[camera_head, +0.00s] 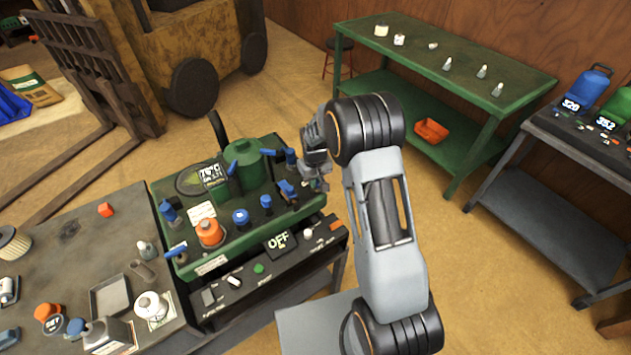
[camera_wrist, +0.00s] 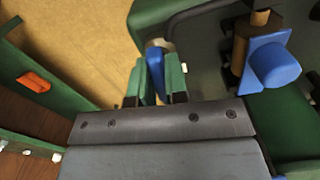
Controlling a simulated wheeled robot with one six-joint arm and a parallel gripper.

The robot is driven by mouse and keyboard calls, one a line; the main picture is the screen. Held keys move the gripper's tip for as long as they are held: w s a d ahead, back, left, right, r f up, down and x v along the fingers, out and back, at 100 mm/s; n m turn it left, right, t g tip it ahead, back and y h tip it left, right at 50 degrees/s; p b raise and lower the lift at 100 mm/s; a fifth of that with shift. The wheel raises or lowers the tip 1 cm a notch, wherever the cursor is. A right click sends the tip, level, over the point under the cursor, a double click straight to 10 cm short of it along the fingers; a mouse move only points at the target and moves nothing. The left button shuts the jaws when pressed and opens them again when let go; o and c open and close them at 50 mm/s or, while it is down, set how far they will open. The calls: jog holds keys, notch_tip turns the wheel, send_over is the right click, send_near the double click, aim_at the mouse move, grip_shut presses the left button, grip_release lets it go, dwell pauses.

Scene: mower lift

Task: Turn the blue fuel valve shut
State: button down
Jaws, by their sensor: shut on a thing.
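In the wrist view a narrow blue lever (camera_wrist: 155,62), which looks like the fuel valve's handle, stands between the two green-padded fingers of my gripper (camera_wrist: 158,80). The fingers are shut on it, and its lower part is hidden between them. In the head view my gripper (camera_head: 320,178) is at the right edge of the green machine deck (camera_head: 228,240). The lever is not clear there. Blue fittings (camera_head: 287,190) sit just left of the gripper. A larger blue knob (camera_wrist: 274,64) on a brass-coloured fitting stands to the right in the wrist view, apart from the fingers.
The deck also carries an orange cap (camera_head: 208,231), a green tank (camera_head: 252,163) and several blue parts. A panel below has a display reading OFF (camera_head: 280,242). A cluttered table (camera_head: 85,245) stands left, a green bench (camera_head: 420,90) behind right. Open floor lies between.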

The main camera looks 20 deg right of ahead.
jog(key=m+b, duration=0.2)
jog(key=m, duration=0.1)
jog(key=shift+f+m, duration=0.1)
jog(key=shift+m, duration=0.2)
jog(key=m+b, duration=0.1)
jog(key=m, duration=0.3)
jog(key=shift+b, duration=0.35)
jog(key=m+b, duration=0.1)
jog(key=m, duration=0.3)
jog(key=shift+m, duration=0.4)
jog(key=shift+m+b, duration=0.55)
jog(key=shift+m, duration=1.35)
jog(key=shift+r, duration=0.2)
jog(key=c, duration=1.1)
grip_release()
jog(key=shift+c, duration=0.2)
notch_tip(320, 180, up, 14)
jog(key=shift+f+b, duration=0.15)
jog(key=shift+b, duration=0.2)
